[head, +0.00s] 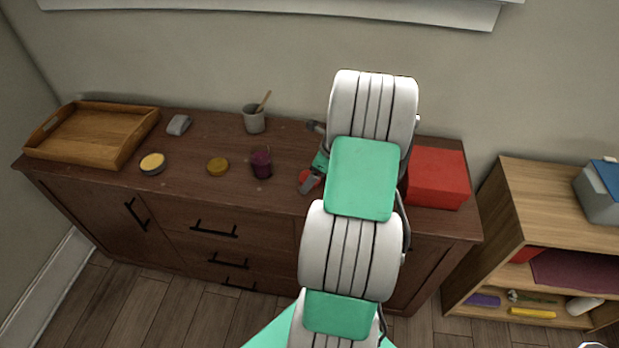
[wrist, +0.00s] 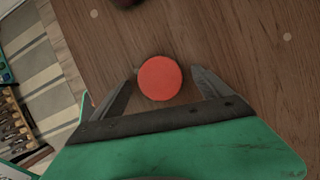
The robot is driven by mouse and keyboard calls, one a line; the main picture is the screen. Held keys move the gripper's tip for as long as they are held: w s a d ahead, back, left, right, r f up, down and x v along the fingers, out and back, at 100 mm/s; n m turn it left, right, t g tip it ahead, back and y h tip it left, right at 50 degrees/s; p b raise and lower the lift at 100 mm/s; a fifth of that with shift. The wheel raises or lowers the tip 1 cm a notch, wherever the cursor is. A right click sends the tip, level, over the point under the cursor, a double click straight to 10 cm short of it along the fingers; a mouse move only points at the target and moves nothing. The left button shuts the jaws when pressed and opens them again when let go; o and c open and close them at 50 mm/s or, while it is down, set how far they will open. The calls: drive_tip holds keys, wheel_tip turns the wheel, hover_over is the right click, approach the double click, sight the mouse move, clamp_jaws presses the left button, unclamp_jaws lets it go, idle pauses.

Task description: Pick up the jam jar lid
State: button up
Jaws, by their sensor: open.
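A round, flat red disc, which looks like the jam jar lid (wrist: 160,78), lies on the dark wooden cabinet top. In the wrist view my gripper (wrist: 163,75) is open, with one finger on each side of the lid and a visible gap to both. I cannot tell how high the fingertips are above the wood. In the head view the lid (head: 307,180) is partly hidden by my gripper (head: 312,182). A dark purple jar or candle (head: 261,163) stands to the left of it.
On the cabinet top (head: 205,142) are a mustard disc (head: 218,167), a yellow-topped tin (head: 152,163), a grey object (head: 178,125), a cup with a stick (head: 254,120) and a wooden tray (head: 80,143). A red box (head: 437,178) stands right of my arm. A low shelf (head: 545,190) is further right.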

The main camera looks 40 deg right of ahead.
drive_tip(key=c, duration=1.5)
